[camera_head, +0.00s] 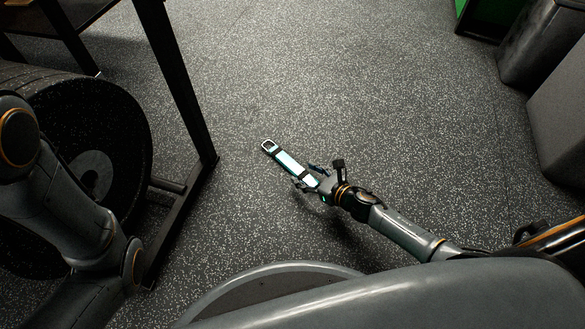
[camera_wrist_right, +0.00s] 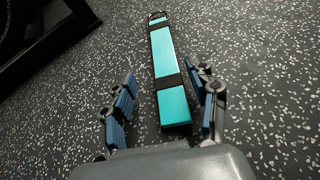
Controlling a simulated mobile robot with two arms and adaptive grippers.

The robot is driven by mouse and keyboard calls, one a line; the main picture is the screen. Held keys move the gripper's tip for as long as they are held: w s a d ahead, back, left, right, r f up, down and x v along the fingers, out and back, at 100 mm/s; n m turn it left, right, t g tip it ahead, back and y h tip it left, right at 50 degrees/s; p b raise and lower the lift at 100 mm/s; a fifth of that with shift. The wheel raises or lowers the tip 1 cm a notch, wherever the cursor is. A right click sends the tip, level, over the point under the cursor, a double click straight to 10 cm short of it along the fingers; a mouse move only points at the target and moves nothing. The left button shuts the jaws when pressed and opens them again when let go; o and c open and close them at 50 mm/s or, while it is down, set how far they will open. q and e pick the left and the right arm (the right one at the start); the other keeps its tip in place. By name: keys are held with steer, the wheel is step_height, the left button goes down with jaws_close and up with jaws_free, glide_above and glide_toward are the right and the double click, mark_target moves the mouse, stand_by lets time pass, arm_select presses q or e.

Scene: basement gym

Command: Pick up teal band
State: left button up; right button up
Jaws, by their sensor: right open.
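The teal band (camera_head: 288,162) is a long flat strip with black sections and a loop at its far end. It lies on the speckled floor in the head view. My right gripper (camera_head: 312,178) is at its near end, fingers spread. In the right wrist view the teal band (camera_wrist_right: 167,75) runs away from the palm, its near end between the two open fingers of the right gripper (camera_wrist_right: 162,103). Neither finger appears to touch it. My left arm shows at the left of the head view, but its gripper is out of frame.
A black metal frame (camera_head: 178,80) and a large dark tyre-like wheel (camera_head: 125,150) stand at the left. Grey blocks (camera_head: 555,110) and a green object (camera_head: 487,18) stand at the upper right. The floor (camera_head: 400,90) around the band is clear.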

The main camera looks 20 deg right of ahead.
mark_target(294, 166)
steer(key=b+x, duration=0.2)
steer(key=x, duration=0.1)
steer(key=b+x, duration=0.1)
steer(key=shift+w+d+f, duration=0.2)
steer(key=shift+w+f, duration=0.05)
steer(key=shift+f, duration=0.05)
steer(key=shift+w+a, duration=0.15)
steer(key=shift+w, duration=0.15)
jaws_close()
steer(key=shift+r, duration=0.1)
